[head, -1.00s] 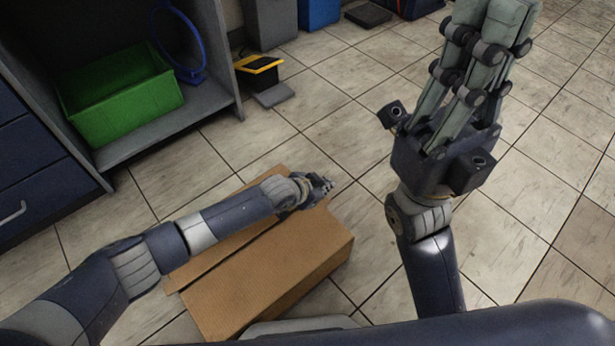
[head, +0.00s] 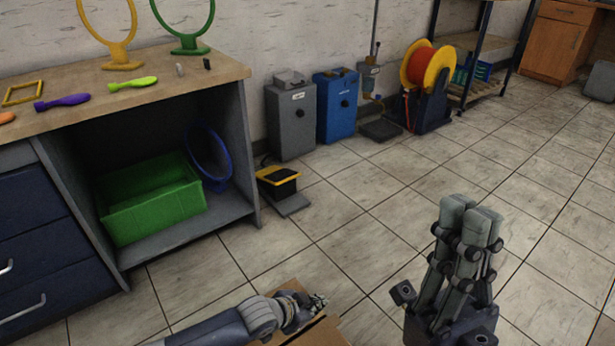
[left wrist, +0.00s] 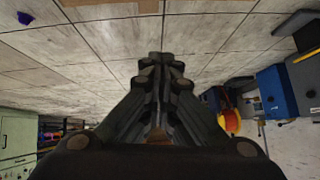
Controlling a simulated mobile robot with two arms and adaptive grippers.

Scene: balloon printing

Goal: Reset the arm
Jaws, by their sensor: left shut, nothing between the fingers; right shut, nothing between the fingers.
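My left gripper (head: 314,302) is at the bottom of the head view, small and over the cardboard box (head: 318,332). It also shows in the left wrist view (left wrist: 155,58), with its fingers together and nothing between them. My right gripper (head: 472,207) stands upright at the lower right of the head view, its grey fingers closed together and empty. Only the top part of the box shows in the head view; the rest is below the picture.
A workbench (head: 160,92) stands at the left, with a green crate (head: 152,200) and blue hoop (head: 208,158) in its open bay. Grey (head: 291,118) and blue (head: 336,105) boxes and an orange reel (head: 427,66) line the wall. The tiled floor (head: 400,190) in the middle is clear.

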